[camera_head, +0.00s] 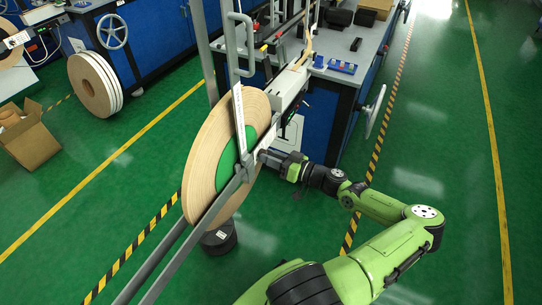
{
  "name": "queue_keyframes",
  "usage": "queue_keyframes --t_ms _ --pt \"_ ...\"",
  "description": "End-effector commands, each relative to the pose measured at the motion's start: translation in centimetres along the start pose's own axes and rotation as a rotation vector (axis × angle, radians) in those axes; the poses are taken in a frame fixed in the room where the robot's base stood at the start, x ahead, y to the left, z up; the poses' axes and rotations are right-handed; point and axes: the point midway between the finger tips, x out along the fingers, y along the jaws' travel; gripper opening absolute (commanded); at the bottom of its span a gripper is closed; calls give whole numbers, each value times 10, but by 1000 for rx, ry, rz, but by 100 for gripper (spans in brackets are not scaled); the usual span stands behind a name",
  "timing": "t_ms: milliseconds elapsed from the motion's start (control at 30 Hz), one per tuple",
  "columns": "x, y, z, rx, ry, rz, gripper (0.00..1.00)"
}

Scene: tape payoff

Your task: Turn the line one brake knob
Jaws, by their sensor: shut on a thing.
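A large tan tape reel (208,165) with a green centre (232,160) stands upright on a grey metal payoff frame (187,243). My gripper (262,156) reaches from the right to the hub side of the reel, at the frame's bar. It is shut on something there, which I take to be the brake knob. The knob itself is hidden by the gripper and the bar, and its angle cannot be seen.
A blue machine with a grey top (318,109) stands behind the reel. A handwheel (375,111) sticks out on its right side. A cardboard box (28,143) and another reel (95,84) are at left. The green floor at right is clear.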

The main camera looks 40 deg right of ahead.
Motion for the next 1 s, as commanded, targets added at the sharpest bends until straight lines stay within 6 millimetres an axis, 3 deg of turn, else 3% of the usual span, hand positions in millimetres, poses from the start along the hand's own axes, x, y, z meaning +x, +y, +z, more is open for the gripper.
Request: queue_keyframes --t_ms 1000 --pt "0 -2 -3 956 -16 3 0"
